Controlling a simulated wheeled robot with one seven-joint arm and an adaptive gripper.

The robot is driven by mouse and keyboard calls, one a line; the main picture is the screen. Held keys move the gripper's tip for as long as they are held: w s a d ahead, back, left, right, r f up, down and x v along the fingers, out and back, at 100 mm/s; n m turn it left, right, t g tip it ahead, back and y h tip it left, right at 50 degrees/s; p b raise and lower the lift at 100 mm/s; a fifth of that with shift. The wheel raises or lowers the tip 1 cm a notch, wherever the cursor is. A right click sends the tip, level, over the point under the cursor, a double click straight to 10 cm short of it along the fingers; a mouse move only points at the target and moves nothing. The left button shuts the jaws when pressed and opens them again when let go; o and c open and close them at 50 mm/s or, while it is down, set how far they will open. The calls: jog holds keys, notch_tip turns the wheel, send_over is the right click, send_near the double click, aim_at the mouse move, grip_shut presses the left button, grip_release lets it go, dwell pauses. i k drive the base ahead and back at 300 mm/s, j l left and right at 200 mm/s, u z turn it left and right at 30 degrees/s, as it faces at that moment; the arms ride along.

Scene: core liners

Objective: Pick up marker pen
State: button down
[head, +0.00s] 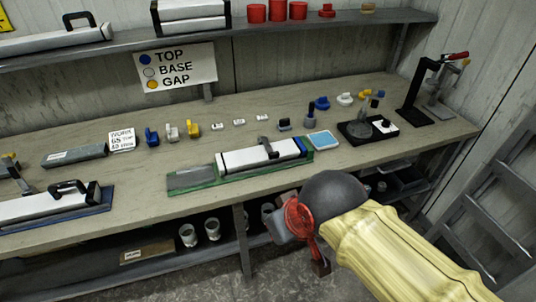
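I cannot single out the marker pen for certain; the bench items are small at this distance. A small dark upright item (374,103) stands at the back of the black-and-white stand (385,128), but I cannot tell what it is. My gripper (296,222), red and grey at the end of my pale yellow arm, is in front of the bench, low in the picture. It is apart from the bench-top items. Its fingers are seen at a poor angle, so their opening is unclear.
The long wooden bench (145,190) carries a white liner in a green tray (195,183), a blue pad (323,140), coloured clips (192,130) and a black clamp stand (415,95). Cups (212,229) stand on the lower shelf. A ladder (495,195) leans at right.

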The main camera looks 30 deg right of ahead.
aim_at(312, 105)
jog(key=i+l, duration=0.3)
jog(key=i+l+u, duration=0.1)
jog(key=i+l, duration=0.15)
jog(key=l, duration=0.2)
jog(key=i+l, duration=0.3)
jog(key=i+l+u, duration=0.1)
jog(key=i+l, duration=0.15)
jog(key=l, duration=0.25)
